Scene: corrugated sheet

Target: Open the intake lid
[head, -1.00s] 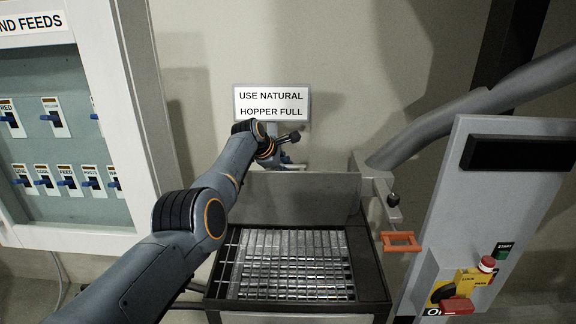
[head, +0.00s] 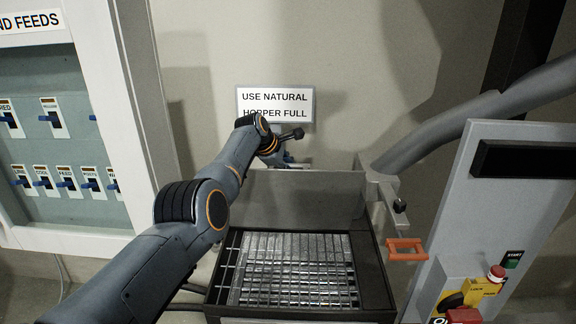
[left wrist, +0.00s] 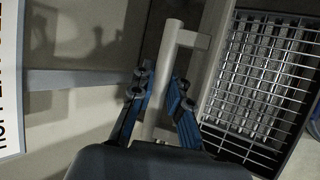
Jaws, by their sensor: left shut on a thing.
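The intake lid (head: 305,200) is a grey plate standing upright at the back of the intake, with the grate (head: 295,270) uncovered in front of it. My left gripper (head: 287,160) is at the lid's top edge, at its left part, with the arm reaching in from the left. In the left wrist view, the blue fingers of my left gripper (left wrist: 160,92) are shut on a pale bar-shaped handle (left wrist: 173,45), one finger on each side. The intake grate also shows there (left wrist: 262,85). My right gripper is in neither view.
A sign (head: 275,98) hangs on the wall close behind my left gripper. An orange handle (head: 406,249) sticks out right of the intake. A control panel (head: 500,220) stands at the right, a switch cabinet (head: 75,150) at the left.

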